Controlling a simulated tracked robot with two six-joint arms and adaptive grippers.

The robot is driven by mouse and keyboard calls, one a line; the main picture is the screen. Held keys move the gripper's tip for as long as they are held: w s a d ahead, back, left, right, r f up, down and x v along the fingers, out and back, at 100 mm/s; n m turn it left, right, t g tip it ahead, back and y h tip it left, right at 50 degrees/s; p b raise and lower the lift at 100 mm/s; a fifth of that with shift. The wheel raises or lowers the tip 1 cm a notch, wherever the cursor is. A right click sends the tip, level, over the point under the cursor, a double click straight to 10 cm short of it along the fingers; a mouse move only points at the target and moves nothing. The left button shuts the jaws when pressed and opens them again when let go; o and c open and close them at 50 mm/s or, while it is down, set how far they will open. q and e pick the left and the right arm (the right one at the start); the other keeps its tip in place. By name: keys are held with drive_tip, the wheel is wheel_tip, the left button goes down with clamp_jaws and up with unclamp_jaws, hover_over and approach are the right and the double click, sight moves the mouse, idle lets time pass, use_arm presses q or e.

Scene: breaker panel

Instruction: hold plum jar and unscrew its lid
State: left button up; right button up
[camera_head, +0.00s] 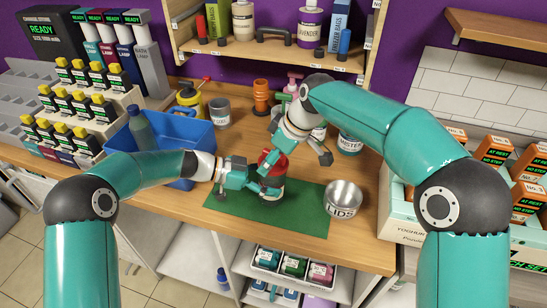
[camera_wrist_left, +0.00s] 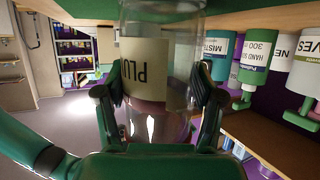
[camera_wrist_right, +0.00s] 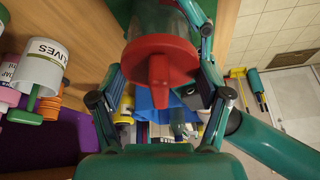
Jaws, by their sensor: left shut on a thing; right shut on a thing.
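The plum jar (camera_wrist_left: 147,70) is clear glass with a cream label reading "PLU" in the left wrist view. It stands upright over the green mat in the head view. My left gripper (camera_head: 265,184) is shut on the jar's body from the left side, one finger on each side. The red lid (camera_wrist_right: 158,62), with a raised grip bar across its top, is on the jar. My right gripper (camera_wrist_right: 160,80) is shut on the lid from above, with its fingers at the lid's two sides. In the head view the fingers partly hide jar and lid.
A metal bowl marked LIDS (camera_head: 343,204) stands right of the jar, at the edge of the green mat (camera_head: 300,226). A blue crate (camera_head: 196,137) holding a bottle is at the left. Cans and bottles stand behind, below a shelf. The mat's front part is clear.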

use_arm(q)
drive_tip(key=shift+r, duration=0.3)
use_arm(e)
drive_tip(key=shift+d+f, duration=0.15)
drive_tip(key=shift+f, duration=0.2)
drive_tip(key=shift+n+g, duration=0.4)
drive_tip(key=shift+n, duration=0.9)
drive_tip(key=shift+c, duration=0.6)
use_arm(q)
drive_tip(key=shift+f, duration=0.2)
use_arm(e)
drive_tip(key=shift+r, duration=2.15)
use_arm(q)
drive_tip(key=o, duration=1.4)
drive_tip(key=shift+c, duration=0.2)
